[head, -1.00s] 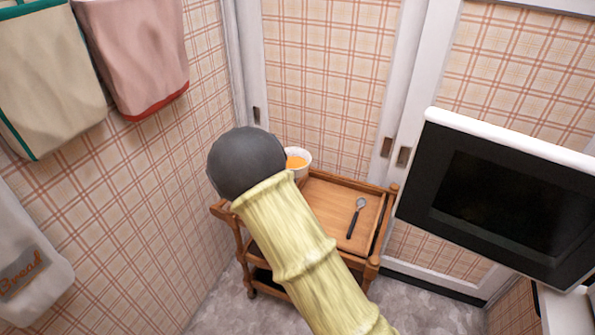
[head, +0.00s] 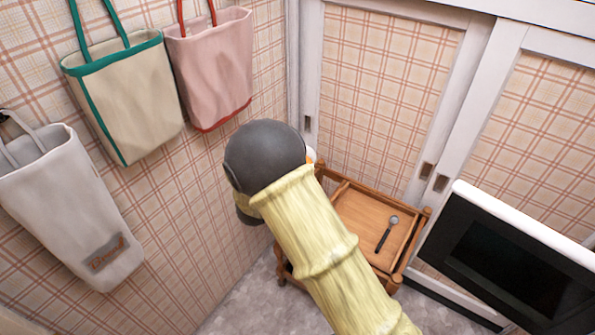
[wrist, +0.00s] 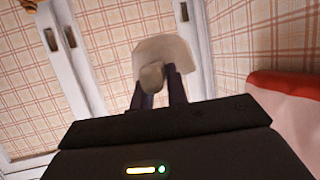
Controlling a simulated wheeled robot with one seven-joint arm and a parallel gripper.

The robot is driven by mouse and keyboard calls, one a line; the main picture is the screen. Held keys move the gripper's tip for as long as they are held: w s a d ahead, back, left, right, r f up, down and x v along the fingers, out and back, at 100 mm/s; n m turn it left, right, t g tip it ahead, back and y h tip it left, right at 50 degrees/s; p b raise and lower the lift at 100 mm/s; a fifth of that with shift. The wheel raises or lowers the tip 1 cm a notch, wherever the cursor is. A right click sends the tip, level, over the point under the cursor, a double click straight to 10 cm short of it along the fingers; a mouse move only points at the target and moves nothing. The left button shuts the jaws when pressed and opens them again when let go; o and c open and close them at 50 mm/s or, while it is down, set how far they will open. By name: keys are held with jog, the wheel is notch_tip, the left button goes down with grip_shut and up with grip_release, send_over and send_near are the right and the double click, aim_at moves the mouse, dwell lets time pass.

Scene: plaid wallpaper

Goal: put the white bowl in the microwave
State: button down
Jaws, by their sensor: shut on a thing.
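The white bowl (head: 311,154) shows only as a sliver beside my arm in the head view, with a bit of orange in it; the rest is hidden. In the wrist view the bowl (wrist: 172,52) is pale and sits between the fingertips of my gripper (wrist: 160,82), which is shut on it. Wall panels, not the cart top, lie behind it there. My arm hides the gripper in the head view. The microwave (head: 510,265) is at the right, with a white top and a black front with a dark window.
A wooden cart (head: 368,222) stands in the corner with a dark-handled spoon (head: 387,234) on it. A cream bag (head: 125,95), a pink bag (head: 212,70) and a grey-white bag (head: 75,205) hang on the left wall, near my arm. Bare floor shows below the cart.

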jog(key=s+a+r+n+y+p, duration=0.1)
jog(key=s+a+r+p, duration=0.4)
jog(key=r+p, duration=0.2)
jog(key=s+a+r+y+p, duration=0.1)
jog(key=s+a+r+p, duration=0.4)
jog(key=r+p, duration=0.3)
jog(key=shift+a+r+n+p, duration=0.3)
jog(key=shift+a+n+p, duration=0.15)
jog(key=shift+p, duration=0.2)
